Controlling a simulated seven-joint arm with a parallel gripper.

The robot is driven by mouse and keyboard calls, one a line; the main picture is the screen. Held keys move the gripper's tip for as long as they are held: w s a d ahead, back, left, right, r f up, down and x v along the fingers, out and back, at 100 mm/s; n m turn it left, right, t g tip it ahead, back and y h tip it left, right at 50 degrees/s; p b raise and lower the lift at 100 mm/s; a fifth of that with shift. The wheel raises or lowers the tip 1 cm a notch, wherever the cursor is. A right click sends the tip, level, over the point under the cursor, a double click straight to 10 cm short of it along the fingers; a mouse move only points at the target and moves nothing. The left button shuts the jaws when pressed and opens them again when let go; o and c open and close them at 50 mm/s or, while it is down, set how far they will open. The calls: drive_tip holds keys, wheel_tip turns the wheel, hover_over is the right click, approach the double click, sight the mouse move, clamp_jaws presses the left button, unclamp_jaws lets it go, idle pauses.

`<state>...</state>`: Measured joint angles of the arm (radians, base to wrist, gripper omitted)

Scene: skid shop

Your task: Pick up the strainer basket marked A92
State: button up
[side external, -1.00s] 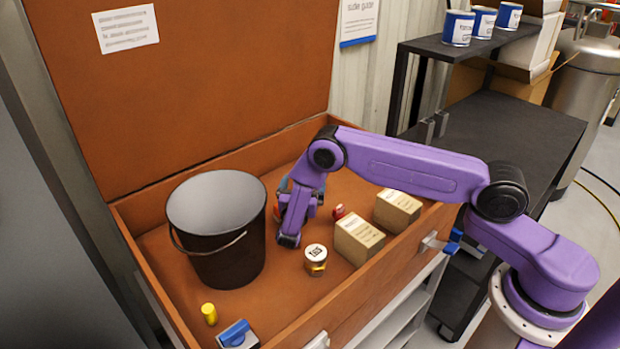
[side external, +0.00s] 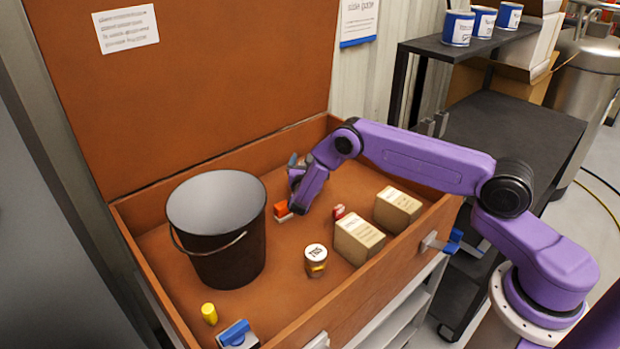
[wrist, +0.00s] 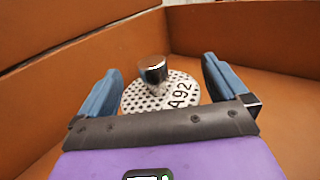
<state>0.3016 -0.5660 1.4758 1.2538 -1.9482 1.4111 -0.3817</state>
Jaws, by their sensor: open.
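The strainer basket marked A92 (wrist: 172,95) shows in the wrist view as a round, perforated pale metal disc with a shiny upright knob (wrist: 152,70). The black marking A92 is on its right side. My gripper (wrist: 162,66) is open, with one blue finger on each side of the knob and a gap on both sides. In the side view my gripper (side external: 295,175) is low inside the orange-brown box (side external: 150,226), near its back wall. I cannot make out the basket there; my gripper and wrist seem to hide it.
A black bucket (side external: 215,235) stands left of my gripper. An orange-and-white block (side external: 283,212), a small red item (side external: 338,212), two cartons (side external: 358,240) and a labelled round tin (side external: 316,258) lie nearby. The box walls rise behind my gripper.

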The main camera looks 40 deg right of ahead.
drive_tip(key=c, duration=1)
drive_tip(key=shift+c, duration=0.2)
drive_tip(key=shift+r, duration=0.15)
